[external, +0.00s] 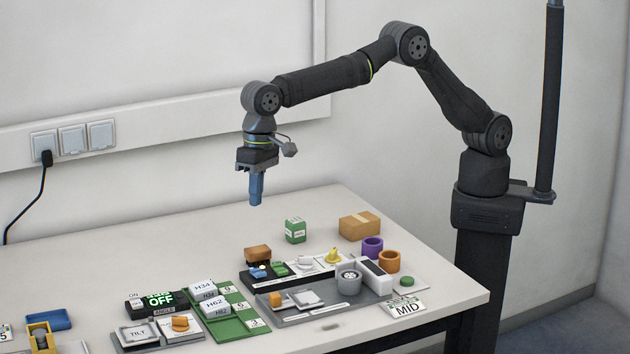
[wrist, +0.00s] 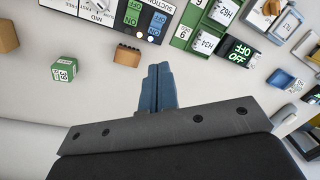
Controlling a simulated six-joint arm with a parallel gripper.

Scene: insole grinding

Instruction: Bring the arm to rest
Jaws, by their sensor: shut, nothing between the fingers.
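My arm reaches out from its base at the right, raised over the table (external: 130,260). My gripper (external: 256,203) points straight down and hangs above the back part of the table, clear of everything. Its blue fingers are shut together with nothing between them. In the wrist view the closed fingers (wrist: 157,70) show at the middle, with bare table around their tips.
A green box (external: 295,230), a cardboard box (external: 359,226) and a brown block (external: 258,255) stand near the gripper. Purple (external: 372,247) and orange (external: 389,261) cups, a control panel, green tray (external: 238,322) and display box (external: 155,303) lie further forward. The wall is behind.

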